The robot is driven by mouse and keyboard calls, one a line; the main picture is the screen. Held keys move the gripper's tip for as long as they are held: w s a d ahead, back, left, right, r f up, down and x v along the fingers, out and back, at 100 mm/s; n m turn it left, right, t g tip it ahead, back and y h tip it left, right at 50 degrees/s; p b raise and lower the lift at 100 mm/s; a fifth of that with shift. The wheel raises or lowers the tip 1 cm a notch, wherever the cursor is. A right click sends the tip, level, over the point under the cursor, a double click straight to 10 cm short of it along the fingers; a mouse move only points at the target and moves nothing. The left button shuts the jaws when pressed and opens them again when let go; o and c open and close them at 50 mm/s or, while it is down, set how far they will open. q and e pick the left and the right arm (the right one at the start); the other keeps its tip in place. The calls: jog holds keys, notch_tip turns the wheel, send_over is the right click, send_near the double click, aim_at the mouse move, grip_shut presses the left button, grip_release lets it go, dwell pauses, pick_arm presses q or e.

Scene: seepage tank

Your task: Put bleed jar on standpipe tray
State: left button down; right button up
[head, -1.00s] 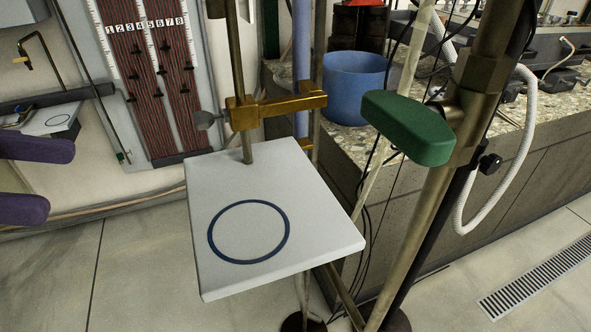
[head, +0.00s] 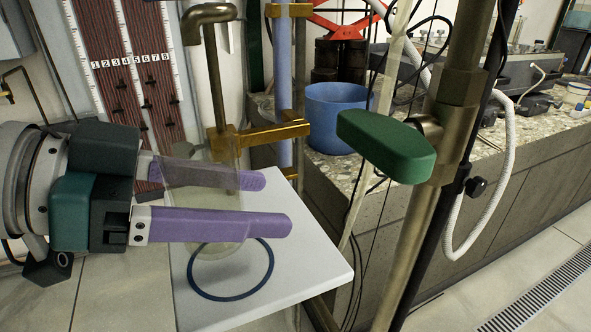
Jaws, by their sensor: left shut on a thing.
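The bleed jar (head: 222,249) is clear, looks upright, and is hard to make out against the background. My left gripper (head: 275,203), with purple fingers, comes in from the left and is shut around the jar's sides. The standpipe tray (head: 325,275) is a white square plate with a dark blue ring (head: 270,268) on it. The jar's base shows over the back part of the ring. I cannot tell whether it touches the tray. My right gripper is not in view.
A brass pipe (head: 218,80) and brass clamp (head: 270,135) stand behind the jar. A green handle (head: 385,147) on a thick brass post (head: 425,215) stands right of the tray. A blue tub (head: 340,118) sits on the speckled counter behind.

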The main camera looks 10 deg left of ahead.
aim_at(257, 255)
pick_arm(q)
jog(key=shift+w+d, duration=0.25)
jog(key=shift+d, duration=0.1)
jog(key=shift+f+b, duration=0.45)
jog(key=shift+f, duration=1.35)
jog(key=shift+c, duration=0.4)
grip_release()
jog(key=shift+f, duration=0.1)
jog(key=shift+r, duration=0.25)
jog(key=v, duration=1.2)
jog(key=shift+f, duration=0.1)
